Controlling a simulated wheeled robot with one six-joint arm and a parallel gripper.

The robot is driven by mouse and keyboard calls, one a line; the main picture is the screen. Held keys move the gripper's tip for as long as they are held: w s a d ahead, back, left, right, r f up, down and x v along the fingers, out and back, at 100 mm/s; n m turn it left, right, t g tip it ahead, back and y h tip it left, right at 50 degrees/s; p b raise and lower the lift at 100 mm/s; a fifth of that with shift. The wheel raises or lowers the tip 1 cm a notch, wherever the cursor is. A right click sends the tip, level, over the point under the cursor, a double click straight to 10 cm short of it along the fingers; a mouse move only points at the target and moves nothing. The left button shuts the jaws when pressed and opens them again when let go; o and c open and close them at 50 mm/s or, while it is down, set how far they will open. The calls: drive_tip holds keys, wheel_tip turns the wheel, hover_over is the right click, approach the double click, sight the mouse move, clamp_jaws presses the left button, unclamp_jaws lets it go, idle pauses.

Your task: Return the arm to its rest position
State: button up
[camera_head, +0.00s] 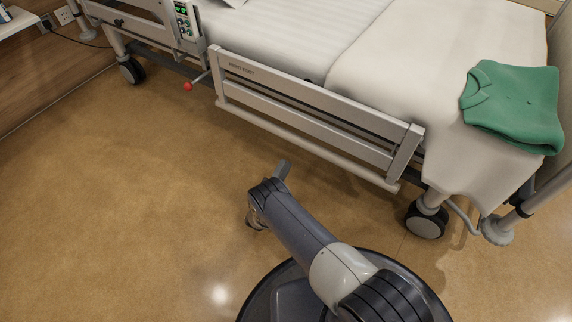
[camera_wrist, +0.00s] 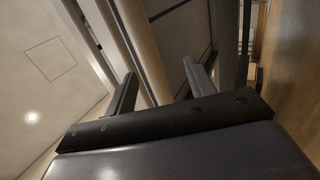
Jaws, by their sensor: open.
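My gripper (camera_wrist: 158,88) shows in the wrist view with its two dark fingers spread wide apart and nothing between them. Beyond the fingers are a pale ceiling with a round light, a rail-like bar and wall surfaces. In the head view my arm reaches from the round base at the bottom toward the upper left, over the floor and short of the bed. The far end of the arm is near the picture's middle; the fingers are hard to make out there.
The hospital bed (camera_head: 320,105) with its lowered-looking side rail (camera_head: 310,97) spans the top. A folded green garment (camera_head: 512,105) lies on the bed at right. A bed caster (camera_head: 426,220) stands close to my base. The brown floor (camera_head: 110,210) at left is clear.

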drive_tip(key=shift+r, duration=0.1)
drive_tip(key=x, duration=0.6)
drive_tip(key=shift+w+p, duration=0.3)
drive_tip(key=shift+r, duration=0.15)
